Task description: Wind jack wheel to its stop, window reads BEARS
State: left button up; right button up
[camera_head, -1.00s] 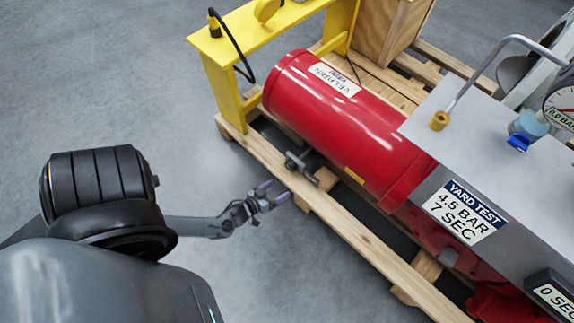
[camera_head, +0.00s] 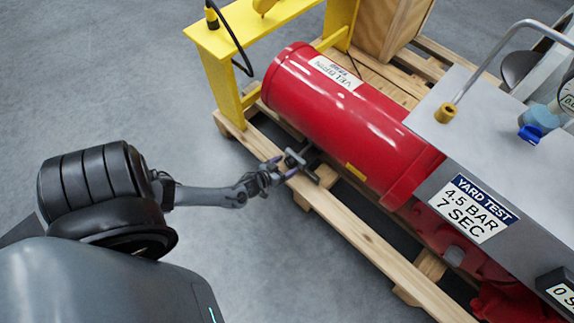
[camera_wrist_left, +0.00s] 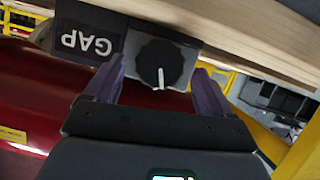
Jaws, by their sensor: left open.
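The jack wheel (camera_wrist_left: 160,64) is a dark ribbed round knob with a white pointer line, seen in the left wrist view. Beside it the window (camera_wrist_left: 87,42) reads GAP, upside down in that view. The jack (camera_head: 301,165) shows in the head view as a small dark fitting at the pallet's near edge, below the red cylinder. My left gripper (camera_head: 270,175) is at the jack's near side. In the left wrist view my open left gripper (camera_wrist_left: 161,75) has one finger on each side of the wheel; contact is not clear. My right gripper is out of view.
The red cylinder (camera_head: 340,125) lies on a wooden pallet (camera_head: 350,224). A yellow frame (camera_head: 226,88) stands at its far end. A grey box with a YARD TEST sign (camera_head: 470,208) is at right. The floor left of the pallet is clear.

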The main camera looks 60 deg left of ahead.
pick_arm(q)
jog(key=shift+w+f, duration=0.35)
jog(key=shift+w, duration=0.2)
jog(key=shift+a, duration=0.1)
jog(key=c, duration=1.1)
jog(key=shift+o, duration=0.2)
jog(key=shift+r, duration=0.1)
